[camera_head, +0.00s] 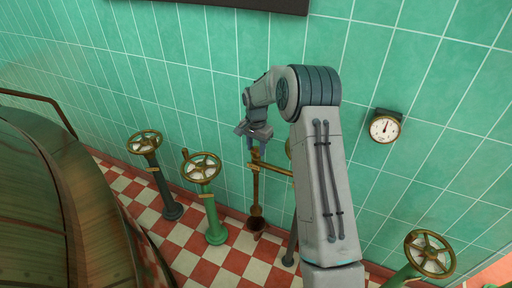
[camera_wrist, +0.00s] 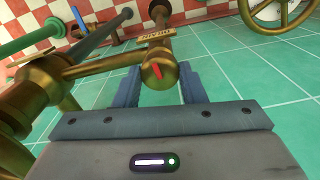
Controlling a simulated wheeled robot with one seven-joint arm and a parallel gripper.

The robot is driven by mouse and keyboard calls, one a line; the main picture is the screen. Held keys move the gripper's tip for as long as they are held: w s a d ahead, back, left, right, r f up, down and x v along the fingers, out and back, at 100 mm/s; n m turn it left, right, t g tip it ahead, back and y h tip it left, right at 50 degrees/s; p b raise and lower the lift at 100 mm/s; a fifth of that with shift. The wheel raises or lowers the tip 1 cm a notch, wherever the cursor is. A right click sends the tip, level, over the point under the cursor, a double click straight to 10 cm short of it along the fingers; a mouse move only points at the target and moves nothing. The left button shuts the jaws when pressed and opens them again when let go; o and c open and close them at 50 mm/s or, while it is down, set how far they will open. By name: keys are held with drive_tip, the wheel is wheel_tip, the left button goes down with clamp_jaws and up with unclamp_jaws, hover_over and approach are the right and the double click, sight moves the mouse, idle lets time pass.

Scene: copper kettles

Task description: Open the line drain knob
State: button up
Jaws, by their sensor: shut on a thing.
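The line drain knob (camera_wrist: 160,74) is a round brass knob with a red pointer mark on its face. In the wrist view it sits between the two blue-grey fingers of my gripper (camera_wrist: 161,86), which is shut on it. A small brass tag (camera_wrist: 156,37) reading DRAIN, upside down, is just beyond the knob. In the head view my gripper (camera_head: 257,146) points down at the top of an upright brass pipe (camera_head: 256,185) by the tiled wall. The knob itself is too small or hidden there to make out.
Two valve wheels on posts, one dark (camera_head: 145,142) and one green (camera_head: 202,167), stand left of my gripper. Another handwheel (camera_head: 429,253) is at lower right. A white gauge (camera_head: 384,127) hangs on the wall. A large copper kettle (camera_head: 60,205) fills the left side.

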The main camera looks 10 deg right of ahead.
sight(256, 149)
drive_tip(key=n, duration=0.4)
drive_tip(key=shift+b, duration=0.35)
drive_tip(key=n, duration=0.4)
drive_tip(key=shift+n, duration=0.4)
drive_tip(key=n, duration=0.4)
drive_tip(key=shift+n, duration=1.9)
drive_tip(key=o, duration=1)
wheel_tip(256, 149, up, 14)
